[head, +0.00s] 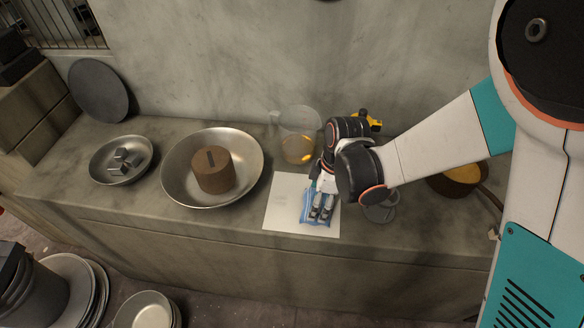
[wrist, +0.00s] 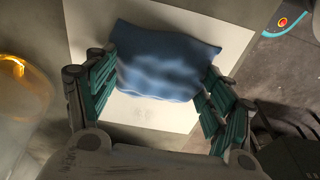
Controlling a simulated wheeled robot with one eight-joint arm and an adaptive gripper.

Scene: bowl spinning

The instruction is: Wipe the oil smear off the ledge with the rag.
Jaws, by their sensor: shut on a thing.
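A blue rag (head: 312,217) lies over a white sheet on the concrete ledge (head: 235,222). My gripper (head: 322,211) points down at the rag and is shut on it. In the wrist view the rag (wrist: 165,62) spreads between the two green-padded fingers of my gripper (wrist: 160,90). I cannot make out an oil smear; the part of the ledge behind my gripper and arm is hidden.
The white sheet (head: 283,215) lies under the rag. A clear jug (head: 298,128) with amber liquid stands close behind. A large metal bowl (head: 245,180) holding a brown cylinder (head: 212,176) and a small dish (head: 100,170) are left. A yellow-filled bowl (head: 440,186) is right.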

